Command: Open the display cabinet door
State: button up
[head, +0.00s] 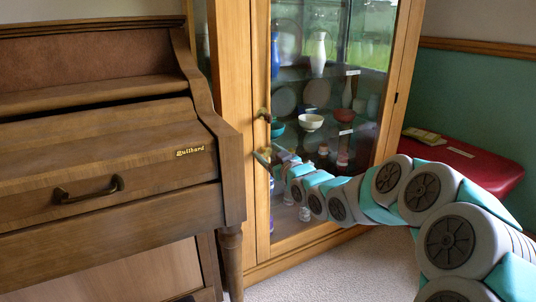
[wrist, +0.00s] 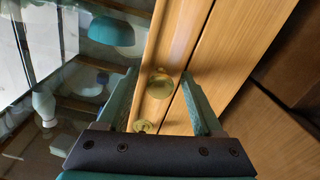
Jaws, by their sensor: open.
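The wooden display cabinet (head: 234,120) has a glazed door (head: 262,200) that looks shut, with only a thin seam along its left edge. A small brass knob (head: 264,114) shows on the door's left stile in the head view. My gripper (head: 263,157) is at that stile, lower in the picture than this knob. In the wrist view my open gripper (wrist: 158,78) has one finger on each side of a round brass knob (wrist: 160,84). The fingers look apart from it. A second brass piece (wrist: 143,127) lies nearer the palm, partly hidden.
A brown upright piano (head: 110,150) stands close on the left of the cabinet. Bowls and vases, among them a white vase (head: 318,54), stand on glass shelves behind the door. A red padded bench (head: 470,165) is at the right. Carpet (head: 330,270) lies clear in front.

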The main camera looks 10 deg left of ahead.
jog(key=shift+c, duration=0.2)
grip_shut()
dwell(0.3)
dwell(0.8)
